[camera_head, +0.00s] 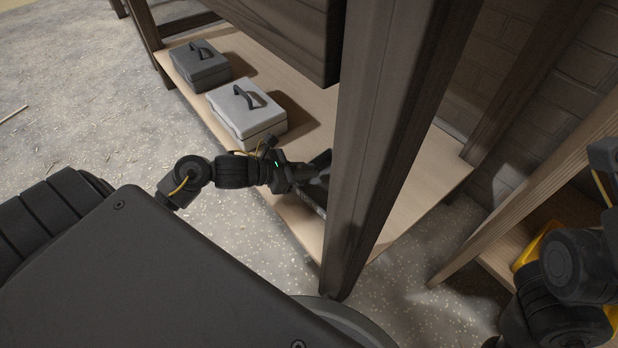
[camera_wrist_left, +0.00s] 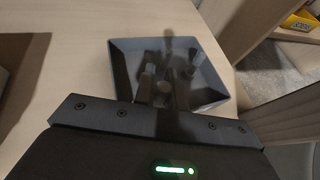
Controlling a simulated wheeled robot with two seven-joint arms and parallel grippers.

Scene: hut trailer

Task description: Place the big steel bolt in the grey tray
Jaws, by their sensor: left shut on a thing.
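The grey tray (camera_wrist_left: 211,62) is a shallow square dish on the pale wooden shelf. In the head view, only part of the tray (camera_head: 320,160) shows beside the dark post, which hides the rest. My left gripper (camera_wrist_left: 169,72) is over the tray with its fingers pointing into it. In the head view, the left gripper (camera_head: 304,174) is at the post's left edge. It is shut on a dark thing, seemingly the big steel bolt (camera_wrist_left: 168,76). The bolt is hard to make out between the dark fingers, and I cannot tell whether it touches the tray floor. My right gripper is not in view.
A thick dark post (camera_head: 385,130) stands close by the left gripper. A light grey case (camera_head: 246,108) and a dark grey case (camera_head: 199,65) stand further left on the shelf (camera_head: 425,185). A yellow thing (camera_wrist_left: 299,22) shows at the right.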

